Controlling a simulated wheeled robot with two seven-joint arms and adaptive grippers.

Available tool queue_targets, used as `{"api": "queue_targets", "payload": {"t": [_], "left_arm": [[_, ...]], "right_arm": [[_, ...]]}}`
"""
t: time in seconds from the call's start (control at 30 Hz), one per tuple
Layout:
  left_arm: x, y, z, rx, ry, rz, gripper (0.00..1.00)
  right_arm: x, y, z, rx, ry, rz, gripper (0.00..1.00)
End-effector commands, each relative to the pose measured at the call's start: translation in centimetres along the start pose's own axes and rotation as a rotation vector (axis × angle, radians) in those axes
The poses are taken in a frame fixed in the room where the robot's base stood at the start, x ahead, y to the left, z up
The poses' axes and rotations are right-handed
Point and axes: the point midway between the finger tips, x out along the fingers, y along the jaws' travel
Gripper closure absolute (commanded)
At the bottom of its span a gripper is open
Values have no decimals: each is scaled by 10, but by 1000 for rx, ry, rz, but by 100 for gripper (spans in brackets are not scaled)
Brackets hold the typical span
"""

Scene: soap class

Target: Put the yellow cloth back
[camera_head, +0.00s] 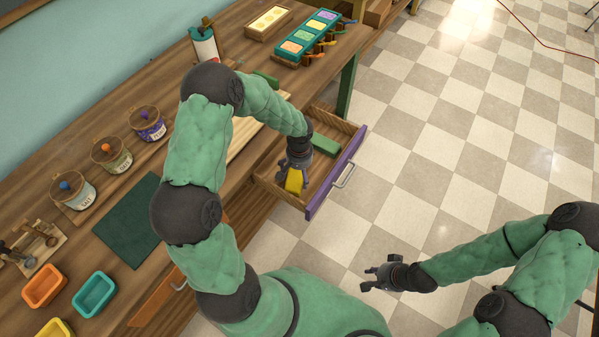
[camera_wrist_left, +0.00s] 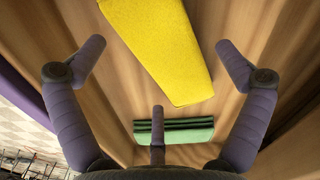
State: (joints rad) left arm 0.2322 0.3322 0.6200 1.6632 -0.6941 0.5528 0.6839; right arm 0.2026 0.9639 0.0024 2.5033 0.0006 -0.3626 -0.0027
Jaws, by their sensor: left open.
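The yellow cloth (camera_head: 294,181) lies in the open wooden drawer (camera_head: 336,123) with the purple front. It also fills the upper middle of the left wrist view (camera_wrist_left: 162,45). My left gripper (camera_head: 295,172) is down at the drawer, over the yellow cloth. In the left wrist view its fingers (camera_wrist_left: 160,75) are spread apart, with the cloth lying between and beyond them. A folded green cloth (camera_head: 326,145) lies in the same drawer, and shows in the left wrist view (camera_wrist_left: 174,131) below the yellow one. My right gripper (camera_head: 370,278) is over the floor, apart from everything, its fingers spread.
The purple drawer front (camera_head: 336,172) with its metal handle (camera_head: 345,175) sticks out from the bench. Lidded jars (camera_head: 147,123), a dark green mat (camera_head: 127,220) and small coloured trays (camera_head: 94,293) stand on the bench. The checkered floor (camera_head: 440,150) at the right is clear.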

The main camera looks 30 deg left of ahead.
Motion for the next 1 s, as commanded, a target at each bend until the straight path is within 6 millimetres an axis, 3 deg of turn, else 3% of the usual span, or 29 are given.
{"api": "queue_targets", "payload": {"t": [0.2,0.5,0.7,1.0], "left_arm": [[-49,0,-1,0,5,1,0],[-97,0,-1,0,3,1,0],[-108,0,0,0,0,0,0],[-108,0,0,0,0,0,0]], "right_arm": [[-19,-7,1,0,0,0,70],[-33,-12,1,0,0,0,70],[-35,-12,1,0,0,0,70],[-35,-12,1,0,0,0,70]]}}
